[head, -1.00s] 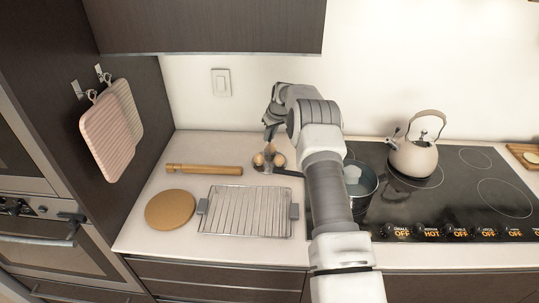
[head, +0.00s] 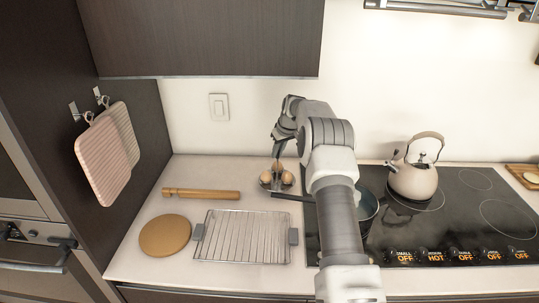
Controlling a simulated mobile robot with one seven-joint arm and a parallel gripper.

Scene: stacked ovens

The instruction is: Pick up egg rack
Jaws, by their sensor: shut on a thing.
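The egg rack (head: 266,181) is a small dark holder with several brown eggs in it. It is at the back of the counter, left of the cooktop. My gripper (head: 278,155) is directly above it, pointing down, and is shut on the upper part of the rack. The fingertips are small in the head view, and my arm comes in from the lower right. I cannot tell whether the rack's base touches the counter.
A pot (head: 367,207) with a dark handle stands on the cooktop (head: 420,225), partly behind my arm. A kettle (head: 413,180) stands behind it. A wire rack (head: 244,238), a rolling pin (head: 203,194) and a round board (head: 165,235) lie on the counter.

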